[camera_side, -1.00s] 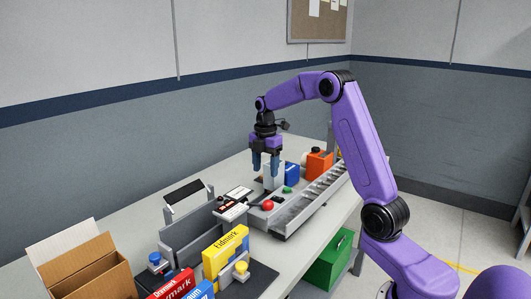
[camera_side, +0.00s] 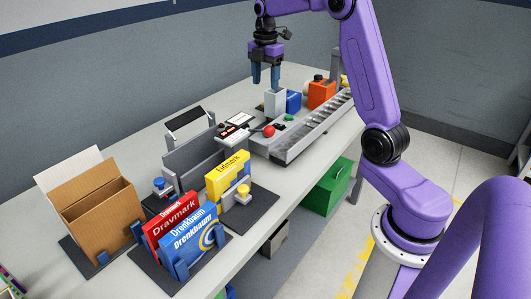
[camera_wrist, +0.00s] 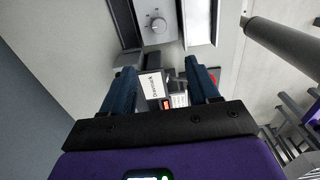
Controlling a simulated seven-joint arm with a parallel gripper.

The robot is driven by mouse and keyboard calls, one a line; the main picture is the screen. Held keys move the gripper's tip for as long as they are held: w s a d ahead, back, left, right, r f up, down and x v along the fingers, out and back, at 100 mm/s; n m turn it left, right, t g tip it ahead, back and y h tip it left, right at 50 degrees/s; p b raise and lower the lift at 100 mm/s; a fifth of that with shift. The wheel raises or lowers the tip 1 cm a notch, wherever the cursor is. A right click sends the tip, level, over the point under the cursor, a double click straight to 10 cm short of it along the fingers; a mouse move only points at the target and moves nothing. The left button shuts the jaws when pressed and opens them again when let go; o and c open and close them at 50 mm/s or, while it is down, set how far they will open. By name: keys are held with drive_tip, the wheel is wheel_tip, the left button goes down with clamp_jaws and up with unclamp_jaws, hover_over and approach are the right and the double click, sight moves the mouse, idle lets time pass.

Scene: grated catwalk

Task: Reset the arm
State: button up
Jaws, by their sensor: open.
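My purple arm holds my gripper (camera_side: 265,78) fingers down above the far part of the work table. The blue fingers are apart with nothing between them, and in the side view their tips overlap or nearly meet the top of a pale upright block (camera_side: 275,103). I cannot tell the gap in depth. In the wrist view my gripper (camera_wrist: 158,72) shows open, with a white label card (camera_wrist: 152,86) seen below and between the fingers.
A blue box (camera_side: 293,101) and an orange box (camera_side: 321,94) stand beside the block. A grey conveyor (camera_side: 310,128) runs along the right edge. Nearer are a cardboard carton (camera_side: 98,220), a yellow box (camera_side: 228,175) and red (camera_side: 170,234) and blue (camera_side: 195,243) boxes.

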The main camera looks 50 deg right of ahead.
drive_tip(key=s+a+m, duration=0.1)
drive_tip(key=s+a, duration=0.5)
drive_tip(key=a, duration=0.4)
drive_tip(key=s+a+m, duration=0.2)
drive_tip(key=s+a, duration=0.4)
drive_tip(key=a, duration=0.5)
drive_tip(key=s+a+f+m, duration=0.1)
drive_tip(key=s+f, duration=0.1)
drive_tip(key=s, duration=0.9)
drive_tip(key=s+a+f+m, duration=0.1)
drive_tip(key=s+f, duration=0.2)
drive_tip(key=s, duration=0.9)
drive_tip(key=shift+a+f+m, duration=0.3)
drive_tip(key=shift+a+f, duration=0.05)
